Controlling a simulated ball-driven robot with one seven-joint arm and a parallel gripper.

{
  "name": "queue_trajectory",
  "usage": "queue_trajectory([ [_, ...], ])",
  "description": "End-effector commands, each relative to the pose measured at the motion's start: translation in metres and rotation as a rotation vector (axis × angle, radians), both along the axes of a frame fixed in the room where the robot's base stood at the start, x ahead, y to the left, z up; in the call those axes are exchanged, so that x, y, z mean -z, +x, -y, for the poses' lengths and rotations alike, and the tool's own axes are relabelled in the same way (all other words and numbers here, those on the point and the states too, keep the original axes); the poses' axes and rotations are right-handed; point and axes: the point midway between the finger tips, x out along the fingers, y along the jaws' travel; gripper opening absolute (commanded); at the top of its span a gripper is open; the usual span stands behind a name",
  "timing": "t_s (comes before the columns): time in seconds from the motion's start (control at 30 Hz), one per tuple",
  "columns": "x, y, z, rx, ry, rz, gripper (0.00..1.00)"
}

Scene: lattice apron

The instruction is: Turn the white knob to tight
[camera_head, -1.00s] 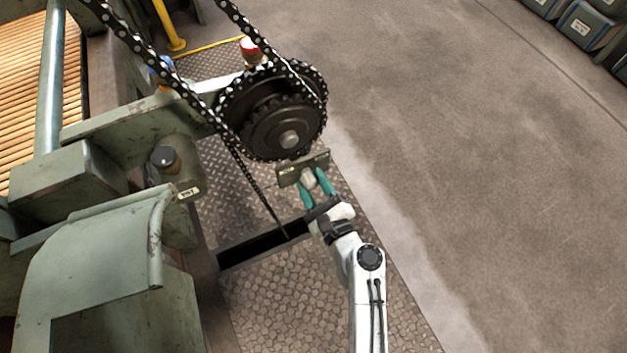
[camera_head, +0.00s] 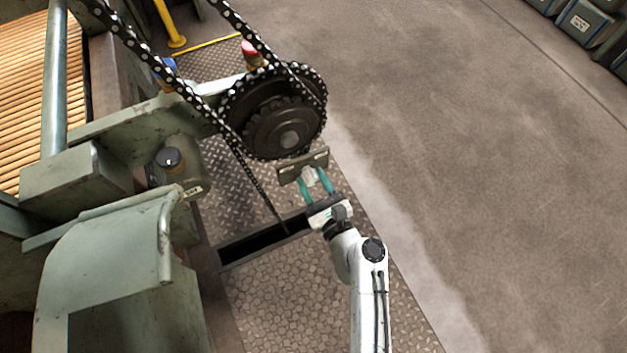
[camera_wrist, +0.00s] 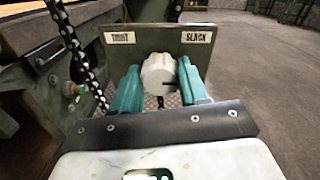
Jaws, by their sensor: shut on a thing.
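The white knob (camera_wrist: 157,73) sits on the front of a grey-green plate (camera_wrist: 158,46), between a TIGHT label (camera_wrist: 121,38) at the left and a SLACK label (camera_wrist: 196,37) at the right. A dark mark shows on the knob's lower right side. My gripper (camera_wrist: 160,86) has its teal fingers on both sides of the knob and is shut on it. In the head view the plate (camera_head: 290,173) is below the chain sprocket, and my gripper (camera_head: 313,176) reaches it from below. The fingers partly hide the knob's sides.
The black sprocket (camera_head: 285,125) and its chain (camera_head: 243,163) are close above and left of the plate. A dark slot (camera_head: 262,243) lies in the metal floor plate. Green machine housing (camera_head: 120,240) fills the left.

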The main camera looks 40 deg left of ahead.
Motion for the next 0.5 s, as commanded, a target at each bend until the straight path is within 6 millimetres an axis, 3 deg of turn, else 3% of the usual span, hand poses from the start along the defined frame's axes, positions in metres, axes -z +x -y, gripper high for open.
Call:
queue_trajectory([
  [0.17,0.0021,-0.0005,0.0008,0.002,-0.001,-0.005,0.13],
  [0.2,0.0021,-0.0005,0.0008,0.002,-0.001,-0.004,0.47],
  [0.43,0.001,-0.0002,0.0004,0.0,-0.001,-0.002,0.69],
  [0.5,0.0007,-0.0001,0.0003,0.0,-0.001,-0.001,0.69],
])
